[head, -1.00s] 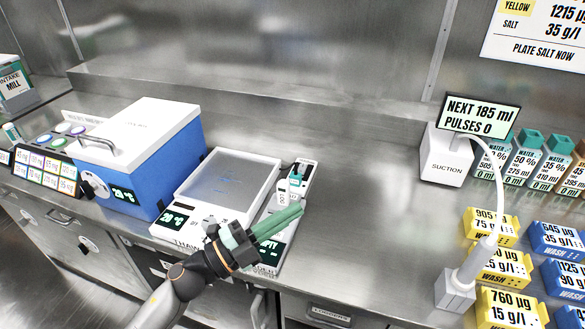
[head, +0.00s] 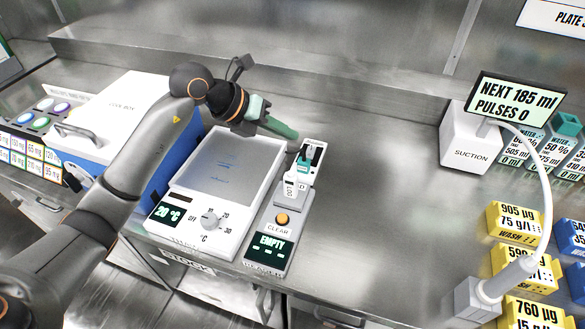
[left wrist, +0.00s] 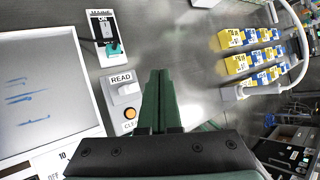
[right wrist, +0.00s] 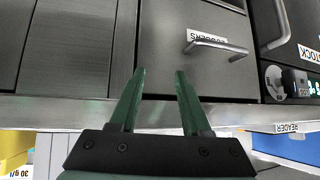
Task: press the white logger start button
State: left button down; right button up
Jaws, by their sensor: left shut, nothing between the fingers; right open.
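My left gripper (head: 292,134) is shut and empty, its green fingers above the counter behind the small white device. It also shows in the left wrist view (left wrist: 159,78). Nearer is the grey reader (head: 291,225) with an EMPTY display, an orange CLEAR button (head: 282,219) and a white READ button (left wrist: 128,89). My right gripper (right wrist: 158,78) is open and empty before a drawer.
A white hotplate (head: 228,170) showing 20 °C stands left of the reader. The blue-sided box (head: 120,108) is partly behind my left arm. The suction unit (head: 468,140) and several yellow blocks (head: 515,218) stand right. The counter between is clear (head: 385,210).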

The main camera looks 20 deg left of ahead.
aim_at(291, 174)
pick_arm(q)
jog(key=shift+s, duration=0.1)
notch_tip(291, 174, down, 8)
jog(key=b, duration=0.6)
jog(key=shift+f, duration=0.15)
jog(key=shift+f+b, duration=0.25)
jog(key=shift+b, duration=0.15)
jog(key=shift+f, duration=0.1)
dwell(1.4)
jog(key=shift+f, duration=0.3)
